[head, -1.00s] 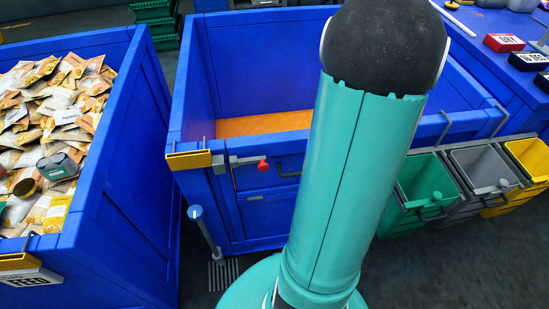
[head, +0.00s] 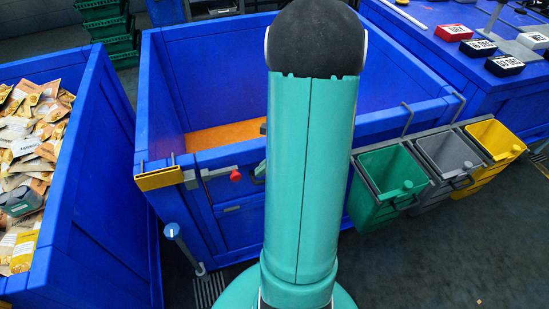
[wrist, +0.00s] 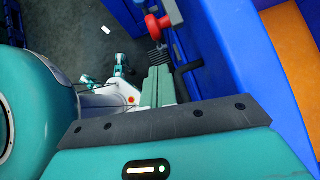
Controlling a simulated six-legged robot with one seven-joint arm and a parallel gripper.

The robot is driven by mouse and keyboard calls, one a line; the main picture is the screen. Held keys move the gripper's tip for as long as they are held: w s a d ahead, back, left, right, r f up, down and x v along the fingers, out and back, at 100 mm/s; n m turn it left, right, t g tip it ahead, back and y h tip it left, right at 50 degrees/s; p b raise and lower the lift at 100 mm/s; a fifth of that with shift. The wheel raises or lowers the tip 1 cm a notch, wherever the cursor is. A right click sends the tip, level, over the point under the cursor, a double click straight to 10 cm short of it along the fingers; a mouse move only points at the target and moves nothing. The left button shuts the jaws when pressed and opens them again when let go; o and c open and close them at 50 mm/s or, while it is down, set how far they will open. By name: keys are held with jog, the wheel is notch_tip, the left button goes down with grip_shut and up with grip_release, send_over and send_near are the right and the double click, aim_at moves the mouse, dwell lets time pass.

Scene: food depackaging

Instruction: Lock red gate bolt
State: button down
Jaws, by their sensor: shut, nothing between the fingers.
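The red bolt knob (head: 235,175) sits at the end of a grey bar (head: 211,174) on the front of the blue bin (head: 225,215). In the wrist view the red knob (wrist: 157,25) shows at the top, beyond my gripper fingers. My gripper (wrist: 158,86) is shut and empty, with a visible gap between its fingers and the knob.
A dark handle (wrist: 186,65) sticks out beside the fingers. A yellow plate (head: 159,178) hangs on the bin rim. Green (head: 384,205), grey (head: 447,165) and yellow (head: 495,140) buckets hang at right. A blue bin of packets (head: 95,215) is at left.

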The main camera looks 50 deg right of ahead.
aim_at(234, 174)
jog(key=shift+w+a+f, duration=0.2)
jog(key=shift+w+a, duration=1.1)
jog(key=shift+w+a, duration=0.7)
jog(key=shift+a, duration=0.3)
jog(key=shift+w+a, duration=0.65)
jog(key=shift+a, duration=0.35)
